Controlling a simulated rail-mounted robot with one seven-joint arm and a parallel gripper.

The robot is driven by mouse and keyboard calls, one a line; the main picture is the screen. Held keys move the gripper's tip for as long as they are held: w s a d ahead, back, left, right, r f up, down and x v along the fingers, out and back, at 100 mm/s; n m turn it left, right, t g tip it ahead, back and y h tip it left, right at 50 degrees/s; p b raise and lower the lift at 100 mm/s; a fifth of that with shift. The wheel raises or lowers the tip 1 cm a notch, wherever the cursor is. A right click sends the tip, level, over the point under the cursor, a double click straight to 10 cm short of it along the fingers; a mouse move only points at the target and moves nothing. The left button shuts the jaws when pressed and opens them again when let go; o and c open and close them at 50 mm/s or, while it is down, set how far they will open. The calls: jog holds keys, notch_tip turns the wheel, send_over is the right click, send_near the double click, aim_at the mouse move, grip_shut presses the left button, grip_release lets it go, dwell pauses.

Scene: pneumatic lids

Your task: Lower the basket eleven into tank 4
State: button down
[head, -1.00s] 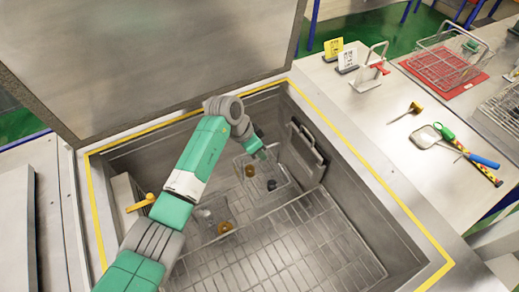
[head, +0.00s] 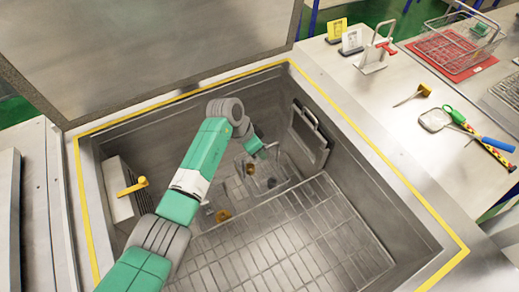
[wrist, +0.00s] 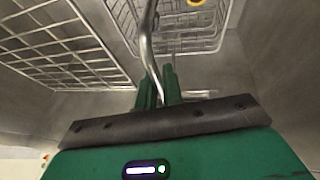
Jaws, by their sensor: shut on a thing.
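The tank (head: 370,190) is open, with a yellow line around its rim. My arm reaches down into it. My gripper (wrist: 163,88) is shut on a bent metal handle (wrist: 148,50) in the wrist view. The handle leads to a wire basket (wrist: 190,30), with a yellow ring-shaped thing at its top edge. In the head view the basket (head: 285,165) hangs low in the tank's far part, partly hidden by my arm. I cannot tell whether it touches the floor. No number is readable on the tank or basket.
A wire rack (head: 290,240) covers the tank's near right part. A grey plate with a handle (head: 309,135) is on the right wall, and a yellow lever (head: 133,187) on the left. The raised lid (head: 160,50) stands behind. Tools (head: 470,135) and a red tray (head: 450,52) lie on the right bench.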

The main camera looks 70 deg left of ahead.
notch_tip(320, 180, down, 8)
jog(key=b, duration=0.5)
jog(key=shift+r, duration=0.25)
jog(key=shift+f+b, duration=0.55)
jog(key=shift+f, duration=0.15)
dwell(0.4)
jog(key=c, duration=1.5)
grip_release()
jog(key=shift+o, duration=0.2)
jog(key=s+a+r+p, duration=0.1)
jog(key=s+r+p, duration=0.2)
jog(key=r+p, duration=1.1)
notch_tip(320, 180, up, 5)
jog(key=shift+a, duration=0.1)
